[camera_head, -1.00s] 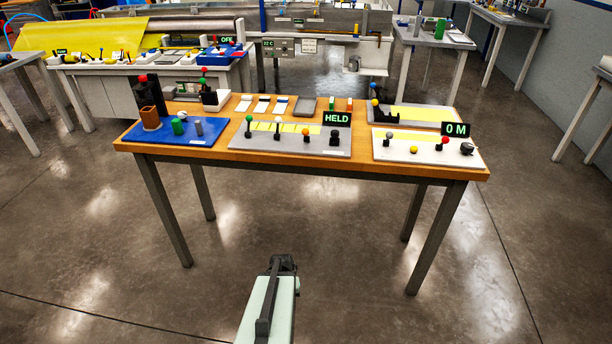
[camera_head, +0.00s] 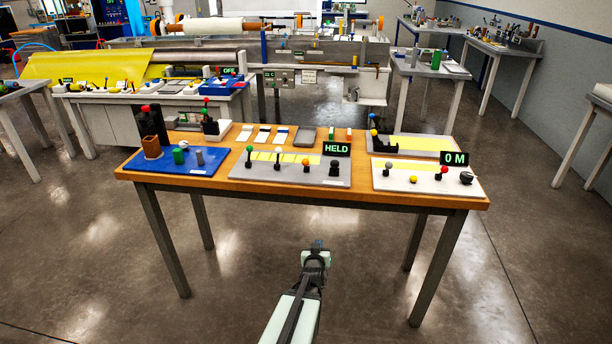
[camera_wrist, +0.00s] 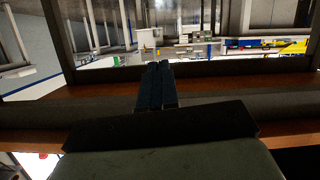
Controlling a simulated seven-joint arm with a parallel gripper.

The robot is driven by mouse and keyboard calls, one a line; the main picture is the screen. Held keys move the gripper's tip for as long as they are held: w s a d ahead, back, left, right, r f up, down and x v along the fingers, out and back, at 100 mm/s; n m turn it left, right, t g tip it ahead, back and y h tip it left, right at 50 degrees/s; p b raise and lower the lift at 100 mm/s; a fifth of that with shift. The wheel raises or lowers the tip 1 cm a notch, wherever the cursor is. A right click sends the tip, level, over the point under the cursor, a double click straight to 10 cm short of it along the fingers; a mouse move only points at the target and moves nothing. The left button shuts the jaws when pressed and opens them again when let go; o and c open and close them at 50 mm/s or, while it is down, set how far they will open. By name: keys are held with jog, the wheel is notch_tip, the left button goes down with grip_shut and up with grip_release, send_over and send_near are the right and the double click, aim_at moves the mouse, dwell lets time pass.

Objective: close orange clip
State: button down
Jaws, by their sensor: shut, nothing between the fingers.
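The orange-topped knob (camera_head: 306,161), which I take to be the orange clip, stands on a black post on the grey board (camera_head: 240,174) in the middle of the table. It looks upright; whether the clip is open or closed is too small to tell. A "HELD" sign (camera_head: 336,149) stands behind it to the right. My gripper (camera_head: 317,244) is in front of the table's near edge, well apart from the clip. Its dark fingers (camera_wrist: 156,85) are together and empty in the wrist view, where I cannot make out the clip.
On the same board stand a green knob (camera_head: 249,149), a white knob (camera_head: 278,150) and a black knob (camera_head: 334,163). A blue board (camera_head: 200,168) lies left, a white board (camera_head: 420,184) with a "0 M" sign (camera_head: 454,159) right.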

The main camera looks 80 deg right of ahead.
aim_at(306, 166)
jog(key=w+a+r+n+t+h, duration=0.1)
jog(key=r+h, duration=0.3)
jog(key=r, duration=0.4)
jog(key=w+a+r+n+t+h, duration=0.1)
jog(key=w+r+t+h, duration=0.1)
jog(key=r+h, duration=0.3)
notch_tip(306, 166, up, 4)
jog(key=shift+w+a+f+n+t+h, duration=0.1)
jog(key=shift+w+a+n+t+h, duration=0.15)
jog(key=shift+t, duration=0.65)
jog(key=shift+d, duration=0.1)
jog(key=x, duration=1.4)
